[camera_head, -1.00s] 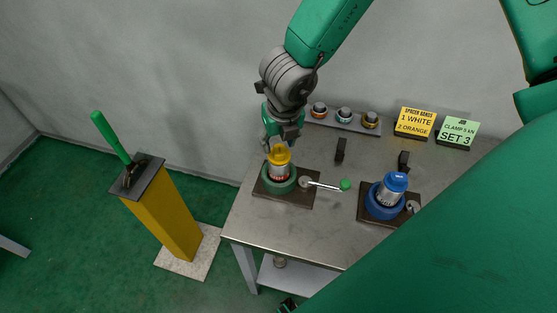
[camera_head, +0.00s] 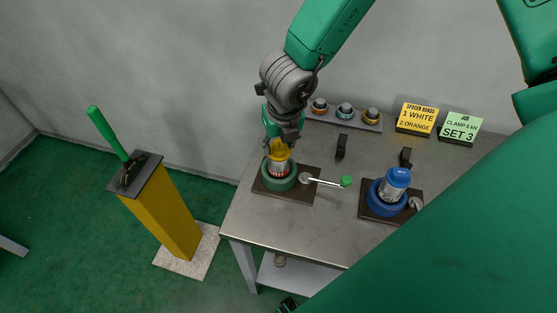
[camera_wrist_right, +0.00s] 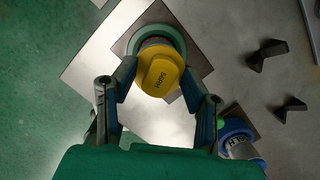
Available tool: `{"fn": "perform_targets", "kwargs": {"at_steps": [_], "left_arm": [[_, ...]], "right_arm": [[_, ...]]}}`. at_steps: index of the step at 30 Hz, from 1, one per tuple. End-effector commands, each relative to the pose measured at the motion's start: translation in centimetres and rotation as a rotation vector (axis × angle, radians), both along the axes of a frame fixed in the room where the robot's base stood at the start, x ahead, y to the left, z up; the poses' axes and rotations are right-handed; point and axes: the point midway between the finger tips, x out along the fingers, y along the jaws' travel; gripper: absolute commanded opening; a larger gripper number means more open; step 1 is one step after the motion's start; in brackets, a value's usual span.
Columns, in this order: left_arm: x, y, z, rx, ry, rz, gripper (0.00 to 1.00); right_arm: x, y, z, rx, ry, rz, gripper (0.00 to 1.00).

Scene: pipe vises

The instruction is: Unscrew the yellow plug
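The yellow plug (camera_head: 279,149) sits on top of a pipe held upright in the green vise (camera_head: 279,181) at the table's left. My right gripper (camera_head: 281,142) comes down from above over the plug and partly hides it. In the right wrist view the plug (camera_wrist_right: 160,72) shows its broad yellow cap between the two fingers of the gripper (camera_wrist_right: 157,80). The fingers are spread, one on each side. A small gap shows on the left; the right finger is very close to the cap, and contact cannot be told. I cannot make out my left gripper.
The green vise's lever with a green knob (camera_head: 346,181) sticks out to the right. A blue vise (camera_head: 384,199) holds a blue-capped pipe. A rack (camera_head: 344,118) of ringed parts and two signs stand at the back. A yellow pedestal (camera_head: 164,215) with a green-handled lever stands left.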

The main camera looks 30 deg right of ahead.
Motion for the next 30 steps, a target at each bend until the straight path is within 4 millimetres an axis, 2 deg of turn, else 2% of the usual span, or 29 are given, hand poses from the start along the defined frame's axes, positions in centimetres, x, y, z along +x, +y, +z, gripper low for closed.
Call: {"fn": "perform_targets", "kwargs": {"at_steps": [2,3,5,14,30], "left_arm": [[0.0,0.0,0.0,0.000,0.000,0.000,0.40],[0.0,0.0,0.0,0.000,0.000,0.000,0.40],[0.0,0.0,0.0,0.000,0.000,0.000,0.40],[0.0,0.0,0.4,0.000,0.000,0.000,0.40],[0.0,0.0,3.2,0.000,0.000,0.000,0.40]], "right_arm": [[0.0,0.0,0.0,0.000,0.000,0.000,0.36],[0.0,0.0,0.0,0.000,0.000,0.000,0.22],[0.0,0.0,0.0,0.000,0.000,0.000,0.01],[0.0,0.0,0.1,0.001,0.002,0.033,0.00],[-0.1,0.0,0.2,0.002,0.004,0.340,0.00]]}}
